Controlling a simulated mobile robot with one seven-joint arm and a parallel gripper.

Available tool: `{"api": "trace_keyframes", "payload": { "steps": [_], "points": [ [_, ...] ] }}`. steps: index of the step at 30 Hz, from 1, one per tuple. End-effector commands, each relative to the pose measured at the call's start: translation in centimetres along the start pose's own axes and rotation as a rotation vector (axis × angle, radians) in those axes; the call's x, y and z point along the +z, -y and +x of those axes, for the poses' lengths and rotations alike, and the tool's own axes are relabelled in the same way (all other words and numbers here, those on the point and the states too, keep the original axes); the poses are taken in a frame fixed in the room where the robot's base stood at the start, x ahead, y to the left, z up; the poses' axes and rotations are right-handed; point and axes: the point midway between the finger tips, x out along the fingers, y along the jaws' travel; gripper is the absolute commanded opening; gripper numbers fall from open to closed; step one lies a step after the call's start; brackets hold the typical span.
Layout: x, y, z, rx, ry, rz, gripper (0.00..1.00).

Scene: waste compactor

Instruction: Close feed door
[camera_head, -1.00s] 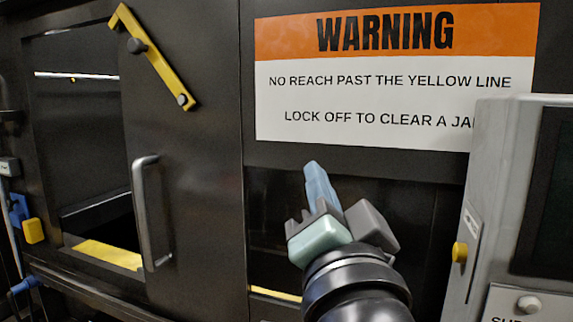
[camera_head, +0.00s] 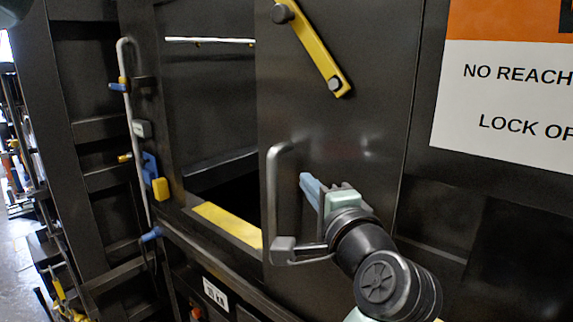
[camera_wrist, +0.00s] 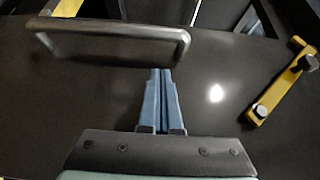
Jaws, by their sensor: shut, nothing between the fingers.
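The feed door is a dark sliding panel (camera_head: 335,140) with a grey bar handle (camera_head: 272,200) near its left edge. To its left the feed opening (camera_head: 235,195) shows as a dark gap with a yellow strip along its sill. My gripper (camera_head: 307,185) is shut and empty, just right of the handle, in front of the panel. In the wrist view the closed blue fingertips (camera_wrist: 160,72) point toward the handle (camera_wrist: 110,45) and end beside its right part. I cannot tell whether they touch the door.
A yellow latch bar (camera_head: 312,48) is mounted high on the door. A warning sign (camera_head: 505,100) is to the right. A pipe with blue and yellow fittings (camera_head: 150,170) runs left of the opening. Bare floor (camera_head: 18,245) shows at the far left.

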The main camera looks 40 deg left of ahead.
Motion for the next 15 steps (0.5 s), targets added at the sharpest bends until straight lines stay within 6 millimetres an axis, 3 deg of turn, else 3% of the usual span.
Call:
{"api": "trace_keyframes", "payload": {
  "steps": [6, 15],
  "points": [
    [1.9, 0.4, 2.9, 0.001, 0.002, -0.001, 0.0],
    [2.8, 0.0, 3.8, 0.0, -0.003, -0.002, 0.0]
  ]
}}
